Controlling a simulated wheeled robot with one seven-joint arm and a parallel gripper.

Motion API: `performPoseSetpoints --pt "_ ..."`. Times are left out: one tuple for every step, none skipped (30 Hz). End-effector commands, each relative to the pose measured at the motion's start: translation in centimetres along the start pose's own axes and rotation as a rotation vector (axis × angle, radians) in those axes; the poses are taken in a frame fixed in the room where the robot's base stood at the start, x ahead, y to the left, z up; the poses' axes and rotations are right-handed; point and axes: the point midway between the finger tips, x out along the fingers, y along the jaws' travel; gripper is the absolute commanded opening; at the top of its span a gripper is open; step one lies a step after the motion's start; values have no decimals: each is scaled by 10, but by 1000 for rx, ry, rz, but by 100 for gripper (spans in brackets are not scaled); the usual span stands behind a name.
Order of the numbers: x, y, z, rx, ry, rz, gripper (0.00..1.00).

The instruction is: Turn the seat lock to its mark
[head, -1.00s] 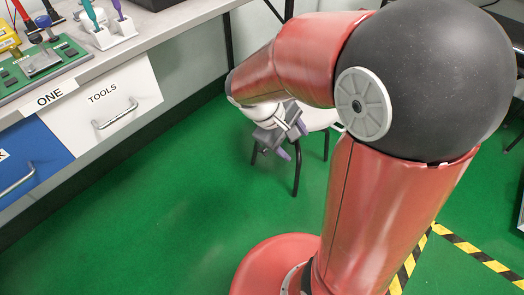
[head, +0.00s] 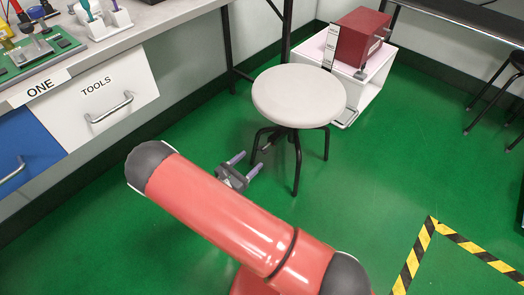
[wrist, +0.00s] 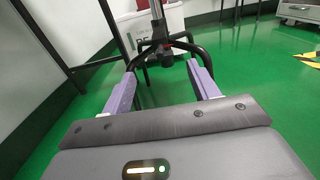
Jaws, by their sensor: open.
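A stool with a pale round seat (head: 298,95) and dark legs stands on the green floor. In the wrist view its upright stem and dark hub (wrist: 163,52) show ahead, between my fingers, with a little red at the hub. I cannot make out the seat lock or its mark clearly. My gripper (head: 250,162) is low, left of the stool's legs and below seat height, its purple fingers pointing toward the stool. It also shows in the wrist view (wrist: 162,72), open, with nothing between the fingertips and the stem still beyond them.
A white box (head: 372,88) with a red case (head: 361,38) on it stands behind the stool. A bench with a white TOOLS drawer (head: 105,100) and a blue drawer (head: 22,155) runs along the left. Striped floor tape (head: 412,262) lies at lower right. The floor between is clear.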

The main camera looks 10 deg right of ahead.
Motion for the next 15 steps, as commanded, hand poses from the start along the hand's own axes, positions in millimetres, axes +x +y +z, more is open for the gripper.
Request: performPoseSetpoints --pt "6 0 0 -1 -2 0 60" --pt "10 0 0 -1 -2 0 60" --pt "16 0 0 0 -1 -2 60" --pt "21 -1 0 0 -1 -2 60" --pt "26 -1 0 0 -1 -2 60" --pt "33 -1 0 1 -1 -3 60" --pt "38 -1 0 1 -1 -3 60" --pt "43 -1 0 1 -1 -3 60" --pt "49 -1 0 1 0 -4 60" --pt "53 -1 0 1 0 -3 60" --pt "57 0 0 2 0 -2 60" --pt "62 0 0 2 0 -2 60" --pt "65 -1 0 2 0 -3 60" --pt "67 -1 0 2 0 -3 60" --pt "70 0 0 2 0 -2 60"
